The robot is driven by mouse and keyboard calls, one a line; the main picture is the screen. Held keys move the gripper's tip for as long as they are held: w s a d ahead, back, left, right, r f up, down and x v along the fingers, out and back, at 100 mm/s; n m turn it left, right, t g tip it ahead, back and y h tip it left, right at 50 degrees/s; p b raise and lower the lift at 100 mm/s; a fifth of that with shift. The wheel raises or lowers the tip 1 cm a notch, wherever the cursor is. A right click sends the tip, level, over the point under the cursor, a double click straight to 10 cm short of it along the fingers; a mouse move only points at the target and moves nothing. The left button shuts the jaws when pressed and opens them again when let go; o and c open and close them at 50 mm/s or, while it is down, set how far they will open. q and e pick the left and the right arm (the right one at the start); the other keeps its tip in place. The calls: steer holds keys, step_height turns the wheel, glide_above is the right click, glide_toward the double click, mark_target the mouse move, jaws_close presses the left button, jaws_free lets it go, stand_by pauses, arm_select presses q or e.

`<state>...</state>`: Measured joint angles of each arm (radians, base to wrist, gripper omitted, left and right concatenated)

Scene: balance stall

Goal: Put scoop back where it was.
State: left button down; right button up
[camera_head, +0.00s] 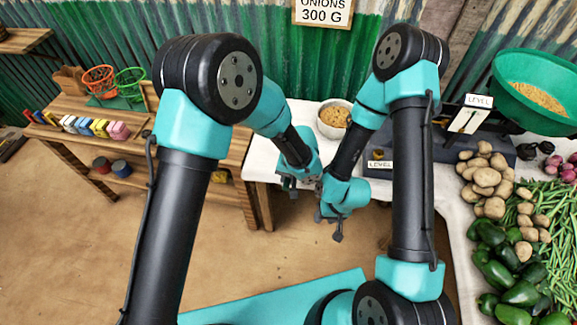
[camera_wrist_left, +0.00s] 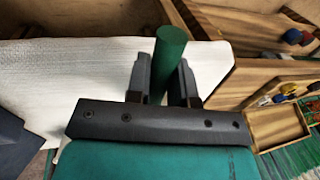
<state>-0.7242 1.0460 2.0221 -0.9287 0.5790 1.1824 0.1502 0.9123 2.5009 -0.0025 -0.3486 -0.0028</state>
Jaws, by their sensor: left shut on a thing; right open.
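My left gripper (camera_head: 290,184) is near the front edge of the white-covered table, left of and in front of the metal bowl. In the left wrist view, its fingers (camera_wrist_left: 160,80) are shut on a green cylinder (camera_wrist_left: 170,55), which looks like the scoop's handle. The rest of the scoop is hidden there, and I cannot make it out in the head view. My right gripper (camera_head: 328,224) is open, lower and just right of the left one, in front of the table edge.
A metal bowl (camera_head: 324,129) of tan contents stands on the white-covered table (camera_head: 301,112). A balance with a green pan (camera_head: 508,92), potatoes (camera_head: 484,178), green peppers (camera_head: 497,272) and beans are at the right. A wooden bench (camera_head: 190,137) with baskets and coloured blocks stands left.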

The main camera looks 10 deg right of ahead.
arm_select(q)
steer(key=w, duration=0.2)
steer(key=w+d, duration=0.1)
steer(key=w, duration=0.3)
steer(key=shift+w+d+f, duration=0.35)
steer(key=shift+w+d, duration=0.05)
steer(key=shift+d+x, duration=0.15)
steer(key=shift+x, duration=0.7)
steer(key=shift+d+x, duration=0.2)
steer(key=shift+x, duration=0.65)
steer(key=shift+s+f, duration=0.15)
steer(key=shift+f, duration=0.1)
steer(key=c, duration=1)
jaws_free()
steer(key=shift+r, duration=0.1)
steer(key=v, duration=1.2)
